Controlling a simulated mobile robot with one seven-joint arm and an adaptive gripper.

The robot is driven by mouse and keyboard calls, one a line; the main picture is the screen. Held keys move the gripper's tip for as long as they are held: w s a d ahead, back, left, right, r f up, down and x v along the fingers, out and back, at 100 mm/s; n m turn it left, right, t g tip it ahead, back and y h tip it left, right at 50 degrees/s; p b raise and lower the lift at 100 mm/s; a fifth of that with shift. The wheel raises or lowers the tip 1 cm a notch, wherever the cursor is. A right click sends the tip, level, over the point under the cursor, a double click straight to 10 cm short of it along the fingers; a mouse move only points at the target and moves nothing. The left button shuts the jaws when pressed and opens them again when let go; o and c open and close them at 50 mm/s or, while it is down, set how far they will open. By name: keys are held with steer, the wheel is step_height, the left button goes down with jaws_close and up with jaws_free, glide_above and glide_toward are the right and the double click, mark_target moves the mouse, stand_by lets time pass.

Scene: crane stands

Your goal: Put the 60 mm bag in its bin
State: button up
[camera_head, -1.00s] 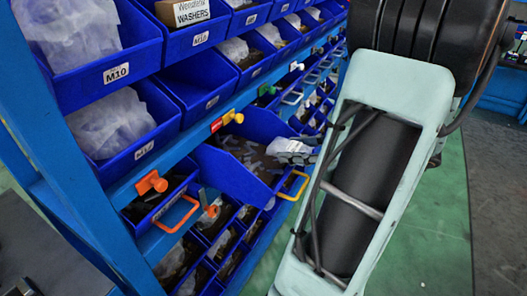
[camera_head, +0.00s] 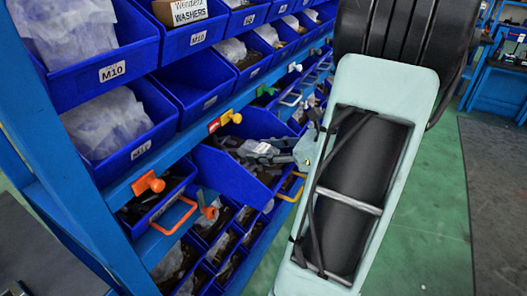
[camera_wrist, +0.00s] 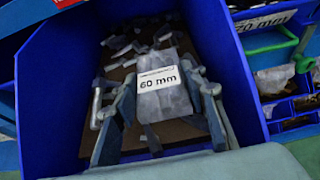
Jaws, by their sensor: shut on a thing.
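The 60 mm bag (camera_wrist: 165,100) is a clear plastic bag with a white "60 mm" label, seen in the wrist view. My gripper (camera_wrist: 163,92) has its grey fingers on either side of the bag and is shut on it. Below and around the bag is an open blue bin (camera_wrist: 55,95) with a brown floor and loose grey metal parts. In the head view my gripper (camera_head: 262,150) is over this pulled-out bin (camera_head: 226,172). I cannot tell whether the bag touches the parts below.
A second "60 mm" label (camera_wrist: 266,20) shows at the upper right of the wrist view, above a green handle (camera_wrist: 268,44). The blue rack (camera_head: 150,187) holds rows of bins, including M10 bins (camera_head: 115,68). Orange handles (camera_head: 175,216) stick out.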

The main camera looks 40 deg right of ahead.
steer(key=shift+f, duration=0.1)
steer(key=o, duration=1.3)
steer(key=shift+o, duration=0.2)
steer(key=shift+r, duration=0.25)
steer(key=p+v, duration=0.1)
steer(key=v, duration=1.1)
steer(key=shift+f, duration=0.1)
